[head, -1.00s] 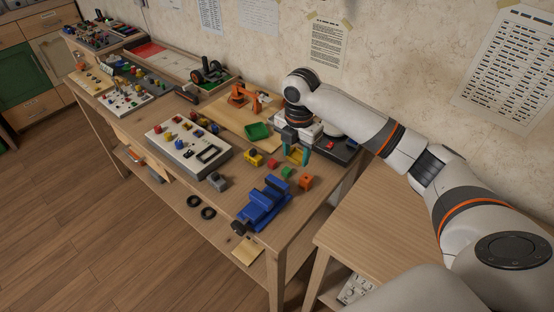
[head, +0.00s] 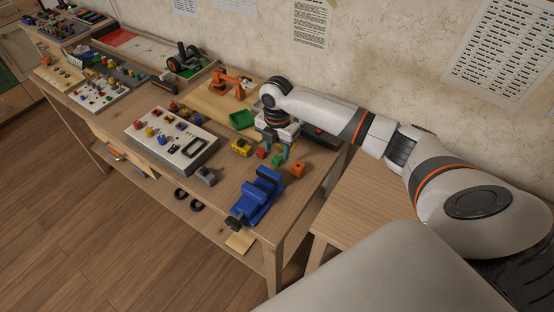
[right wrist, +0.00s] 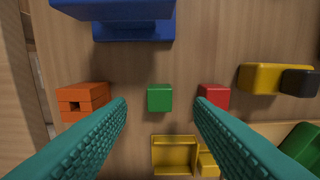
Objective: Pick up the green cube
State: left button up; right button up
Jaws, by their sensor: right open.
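The small green cube (head: 278,160) lies on the workbench between a red cube (head: 263,154) and an orange block (head: 298,170). In the right wrist view the green cube (right wrist: 160,97) sits centred in the gap between my teal fingertips, apart from both. My right gripper (head: 277,154) is open and empty, pointing down just above and behind the cube. In the right wrist view the red cube (right wrist: 214,96) is partly hidden by the right finger, and the orange block (right wrist: 82,101) is beside the left fingertip. My left gripper is not in view.
A blue vise (head: 258,198) stands in front of the cubes. A yellow open box (right wrist: 174,155) lies close to the green cube. A control panel (head: 172,142) is further left.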

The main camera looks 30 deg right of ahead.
aim_at(277, 158)
notch_tip(277, 158, down, 2)
jog(key=shift+s+f, duration=0.1)
jog(key=shift+f, duration=0.5)
jog(key=shift+c, duration=0.6)
grip_shut()
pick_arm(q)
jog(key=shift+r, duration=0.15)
pick_arm(e)
jog(key=shift+r, duration=0.1)
